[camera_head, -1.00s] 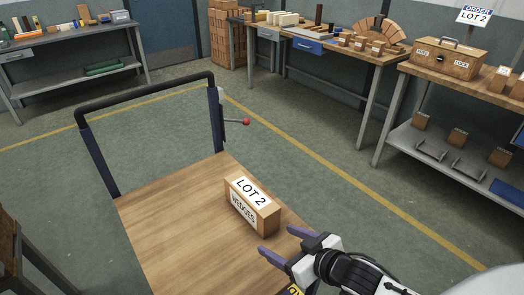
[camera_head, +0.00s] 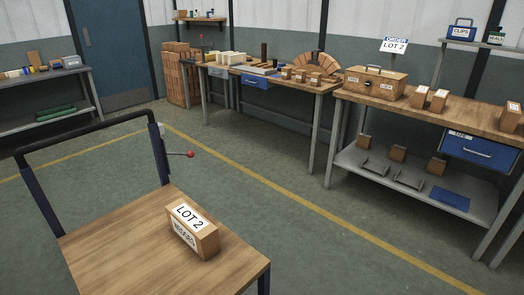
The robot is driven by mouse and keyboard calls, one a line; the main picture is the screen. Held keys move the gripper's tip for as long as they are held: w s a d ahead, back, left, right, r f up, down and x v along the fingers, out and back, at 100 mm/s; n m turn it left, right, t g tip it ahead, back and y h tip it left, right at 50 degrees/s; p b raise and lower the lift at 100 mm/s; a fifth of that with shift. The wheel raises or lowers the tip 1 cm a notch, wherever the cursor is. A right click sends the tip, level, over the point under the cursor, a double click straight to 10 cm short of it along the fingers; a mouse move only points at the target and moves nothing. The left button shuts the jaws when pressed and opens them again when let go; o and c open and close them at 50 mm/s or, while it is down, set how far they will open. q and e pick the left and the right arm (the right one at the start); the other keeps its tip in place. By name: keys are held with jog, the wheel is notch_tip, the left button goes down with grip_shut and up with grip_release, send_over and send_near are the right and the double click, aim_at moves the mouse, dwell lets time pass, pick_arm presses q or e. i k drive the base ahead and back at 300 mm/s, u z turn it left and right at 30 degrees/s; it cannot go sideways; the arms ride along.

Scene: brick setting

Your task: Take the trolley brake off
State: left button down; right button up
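The trolley (camera_head: 125,250) stands at the lower left, with a flat wooden deck and a black push handle (camera_head: 90,136) on dark blue posts. A thin brake lever with a red knob (camera_head: 190,154) sticks out to the right from the post nearest the middle of the picture. A wooden box labelled LOT 2 and WEDGES (camera_head: 192,230) sits on the deck near its right side. Neither of my grippers shows in the head view now.
A workbench (camera_head: 440,112) with a toolbox (camera_head: 373,83), small boxes and a lower shelf stands at the right. Another bench (camera_head: 325,87) with bricks stands at the back. Green floor with a yellow line (camera_head: 300,206) is clear right of the trolley.

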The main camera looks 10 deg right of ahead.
aim_at(190, 153)
jog(key=z, duration=1.7)
jog(key=i, duration=2.15)
jog(key=u, duration=2.85)
jog(key=k, duration=0.7)
jog(key=z, duration=0.5)
jog(key=i, duration=0.65)
jog(key=z, duration=0.6)
jog(key=i, duration=0.95)
jog(key=u, duration=0.4)
